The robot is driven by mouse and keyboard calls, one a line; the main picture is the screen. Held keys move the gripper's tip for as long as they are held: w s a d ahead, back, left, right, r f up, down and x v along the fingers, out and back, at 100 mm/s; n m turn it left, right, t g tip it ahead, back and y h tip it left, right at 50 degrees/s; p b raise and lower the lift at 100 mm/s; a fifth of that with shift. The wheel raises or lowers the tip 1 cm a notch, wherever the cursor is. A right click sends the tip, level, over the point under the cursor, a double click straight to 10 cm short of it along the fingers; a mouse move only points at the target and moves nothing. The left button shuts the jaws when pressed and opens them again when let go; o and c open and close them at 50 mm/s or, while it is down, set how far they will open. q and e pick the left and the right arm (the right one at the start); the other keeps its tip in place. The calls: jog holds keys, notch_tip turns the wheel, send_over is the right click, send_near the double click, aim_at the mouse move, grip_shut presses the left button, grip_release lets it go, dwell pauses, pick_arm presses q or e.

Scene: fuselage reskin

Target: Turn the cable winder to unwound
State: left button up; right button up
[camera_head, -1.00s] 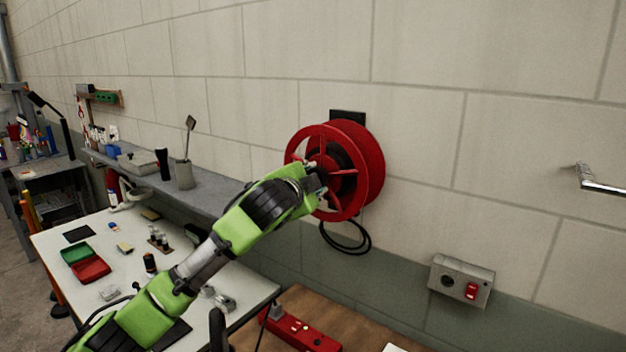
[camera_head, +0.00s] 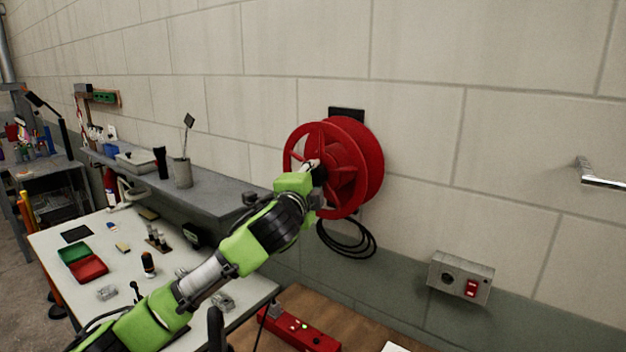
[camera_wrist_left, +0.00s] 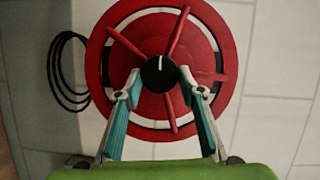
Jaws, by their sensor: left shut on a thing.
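The red cable winder (camera_head: 362,165) is mounted on the block wall, with several spokes and a black round knob with a white line at its hub. In the left wrist view the winder (camera_wrist_left: 205,28) faces the camera, and the knob (camera_wrist_left: 159,73) sits between my fingertips. My left gripper (camera_head: 312,172) reaches the winder's hub from the lower left; in the left wrist view its two teal fingers (camera_wrist_left: 159,82) are closed around the knob. A black cable loop (camera_head: 346,240) hangs below the winder. My right gripper is not in view.
A grey shelf (camera_head: 215,197) with a cup and tools runs along the wall at left. A white table (camera_head: 120,262) stands below it. A switch box (camera_head: 461,277) and a metal bar (camera_head: 602,181) are on the wall at right. A red power strip (camera_head: 300,328) lies on the brown bench.

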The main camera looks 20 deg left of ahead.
pick_arm(q)
jog(key=o, duration=1.1)
jog(key=s, duration=1.2)
jog(key=shift+d+r, duration=0.25)
